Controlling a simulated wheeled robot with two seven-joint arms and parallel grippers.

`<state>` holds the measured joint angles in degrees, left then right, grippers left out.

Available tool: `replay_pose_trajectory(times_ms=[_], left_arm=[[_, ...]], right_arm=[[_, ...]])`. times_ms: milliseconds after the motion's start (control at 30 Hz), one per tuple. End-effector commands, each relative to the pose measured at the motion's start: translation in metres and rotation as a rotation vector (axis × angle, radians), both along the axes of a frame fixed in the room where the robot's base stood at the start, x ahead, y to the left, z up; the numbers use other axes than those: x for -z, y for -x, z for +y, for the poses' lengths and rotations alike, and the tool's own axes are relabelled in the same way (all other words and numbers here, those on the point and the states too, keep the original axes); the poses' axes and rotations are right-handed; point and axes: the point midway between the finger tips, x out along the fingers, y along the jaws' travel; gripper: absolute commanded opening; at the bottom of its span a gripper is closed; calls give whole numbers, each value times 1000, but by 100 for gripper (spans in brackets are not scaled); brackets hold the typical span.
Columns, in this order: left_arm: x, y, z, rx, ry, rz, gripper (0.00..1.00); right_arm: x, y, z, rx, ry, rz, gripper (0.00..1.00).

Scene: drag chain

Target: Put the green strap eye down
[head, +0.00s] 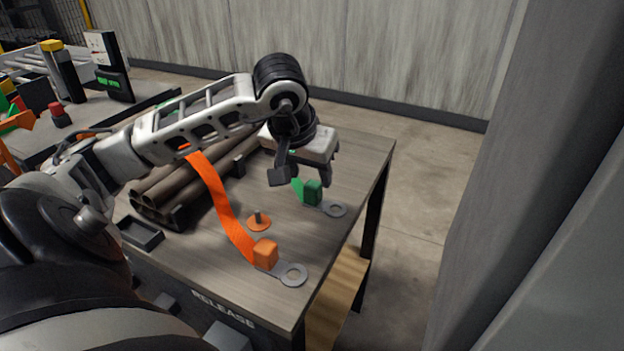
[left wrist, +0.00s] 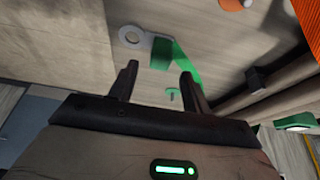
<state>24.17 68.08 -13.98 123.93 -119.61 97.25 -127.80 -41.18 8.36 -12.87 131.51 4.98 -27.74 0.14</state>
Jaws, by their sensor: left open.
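The green strap eye lies on the table top: a green block (head: 313,192) with a flat grey ring (head: 336,210) on its right. In the left wrist view its ring (left wrist: 131,37) and block (left wrist: 161,53) show just beyond my fingertips, with the green strap (left wrist: 188,65) running off the block. My left gripper (head: 305,179) is over the table just above and behind the green block. Its fingers are apart and empty; they also show apart in the left wrist view (left wrist: 160,72). My right gripper is not in view.
An orange strap (head: 222,205) runs to an orange block (head: 266,252) with a grey ring (head: 293,274) near the table's front edge. An orange disc with a peg (head: 258,221) stands between. Brown pipes (head: 175,195) lie in a rack at left. The table's right edge is close.

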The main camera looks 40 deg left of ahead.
Motion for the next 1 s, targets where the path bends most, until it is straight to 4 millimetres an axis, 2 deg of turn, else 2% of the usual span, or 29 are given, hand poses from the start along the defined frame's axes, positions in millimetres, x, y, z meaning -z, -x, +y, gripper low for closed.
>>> replay_pose_trajectory(times_ms=[33,200,400,1000], left_arm=[[-14,4,0,-1,-4,-5,49],[-46,17,-5,1,-3,-4,49],[-67,26,-8,-1,-1,-2,49],[-70,28,-9,-1,0,1,49]], right_arm=[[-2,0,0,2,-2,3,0],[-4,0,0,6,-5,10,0],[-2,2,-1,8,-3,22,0],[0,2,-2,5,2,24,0]])
